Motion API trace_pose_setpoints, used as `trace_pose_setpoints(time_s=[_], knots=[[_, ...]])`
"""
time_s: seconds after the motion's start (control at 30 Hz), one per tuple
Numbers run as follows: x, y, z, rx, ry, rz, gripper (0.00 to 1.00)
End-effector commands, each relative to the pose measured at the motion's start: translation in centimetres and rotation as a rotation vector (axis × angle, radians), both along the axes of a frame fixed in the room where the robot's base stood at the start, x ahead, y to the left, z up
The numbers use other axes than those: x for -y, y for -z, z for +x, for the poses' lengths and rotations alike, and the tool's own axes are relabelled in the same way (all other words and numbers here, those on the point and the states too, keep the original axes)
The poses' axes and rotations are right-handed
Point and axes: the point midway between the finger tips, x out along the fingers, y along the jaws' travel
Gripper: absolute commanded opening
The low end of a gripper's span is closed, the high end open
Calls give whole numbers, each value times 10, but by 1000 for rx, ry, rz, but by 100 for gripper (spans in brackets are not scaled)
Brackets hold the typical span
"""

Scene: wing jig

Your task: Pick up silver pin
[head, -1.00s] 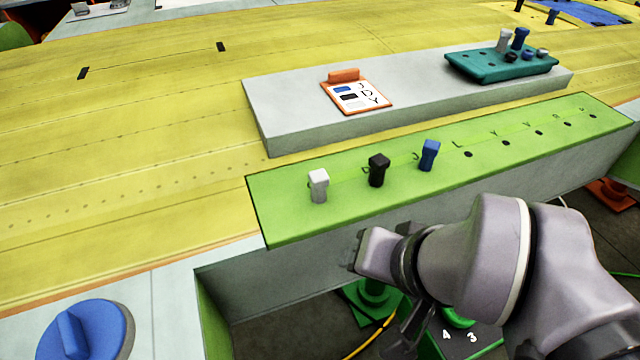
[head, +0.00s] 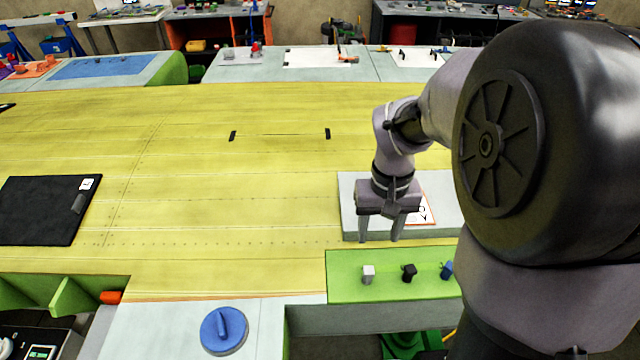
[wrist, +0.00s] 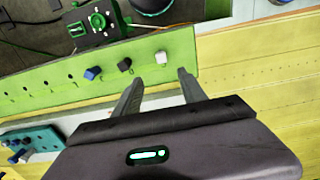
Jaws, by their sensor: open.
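The silver pin (head: 368,274) stands upright at the left end of the green strip, and it also shows in the wrist view (wrist: 161,58). A black pin (head: 408,272) and a blue pin (head: 447,269) stand to its right in the head view. My gripper (head: 378,238) points down with its fingers spread and empty, above the grey block near the strip's back edge. In the wrist view, the two fingertips (wrist: 160,80) lie on either side of the silver pin's line, with the pin a little beyond them.
The green strip (head: 345,292) has a row of empty holes in the wrist view. A clipboard (head: 427,208) lies on the grey block (head: 350,195). A teal tray (wrist: 38,140) with pins shows at lower left. A blue round knob (head: 223,330) sits front left.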

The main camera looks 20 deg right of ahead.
Motion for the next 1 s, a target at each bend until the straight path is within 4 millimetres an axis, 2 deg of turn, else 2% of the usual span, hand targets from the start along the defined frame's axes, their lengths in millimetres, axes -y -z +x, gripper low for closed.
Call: trace_pose_setpoints(time_s=[0.1,0.3,0.5,0.7,0.8,1.0], knots=[[-1,42,-2,-6,-1,3,49],[-2,97,-2,-5,1,2,49],[-2,122,0,-1,1,1,49],[-6,162,0,-3,0,2,49],[-6,168,1,0,1,1,49],[-5,168,1,1,1,1,47]])
